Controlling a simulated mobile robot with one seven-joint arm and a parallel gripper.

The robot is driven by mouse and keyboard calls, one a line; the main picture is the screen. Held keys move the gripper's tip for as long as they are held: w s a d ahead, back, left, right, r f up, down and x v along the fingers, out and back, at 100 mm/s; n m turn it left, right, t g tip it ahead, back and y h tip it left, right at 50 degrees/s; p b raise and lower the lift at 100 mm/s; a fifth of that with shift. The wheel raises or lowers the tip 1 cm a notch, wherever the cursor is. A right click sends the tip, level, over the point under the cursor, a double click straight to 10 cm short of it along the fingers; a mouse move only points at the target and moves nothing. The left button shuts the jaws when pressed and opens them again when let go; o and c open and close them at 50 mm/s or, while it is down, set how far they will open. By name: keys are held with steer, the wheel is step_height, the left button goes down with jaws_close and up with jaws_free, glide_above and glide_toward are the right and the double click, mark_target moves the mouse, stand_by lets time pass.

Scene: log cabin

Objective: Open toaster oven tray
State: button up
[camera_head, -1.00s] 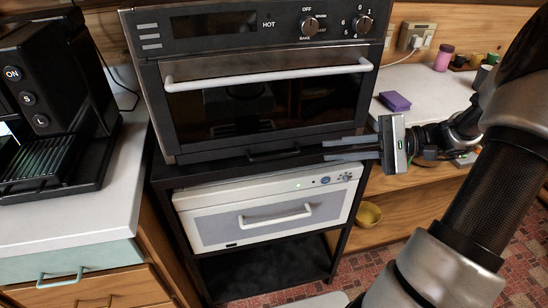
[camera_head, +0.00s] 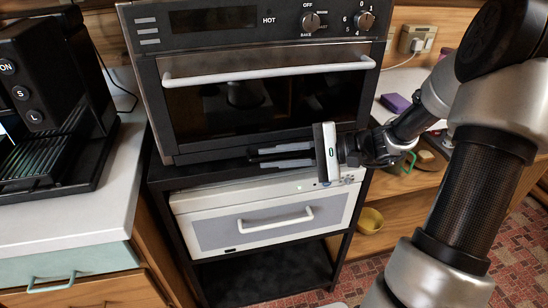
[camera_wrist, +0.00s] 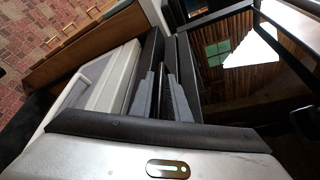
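The toaster oven (camera_head: 265,80) is black, with a glass door and a long pale handle (camera_head: 268,73). It also shows in the wrist view (camera_wrist: 240,85). Its tray lies along the bottom edge, under the door; its small dark handle is hidden behind my fingers in the head view. My gripper (camera_head: 252,156) is at this lower edge, its fingers pointing left, one above the other with a gap between them. In the wrist view my gripper (camera_wrist: 163,75) has a dark strip between its fingers, perhaps the tray handle. I cannot tell whether they touch it.
A white appliance with a drawer handle (camera_head: 275,222) sits on the black rack's shelf just below. A black coffee machine (camera_head: 50,100) stands on the left counter.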

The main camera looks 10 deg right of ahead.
jaws_close()
stand_by(1.4)
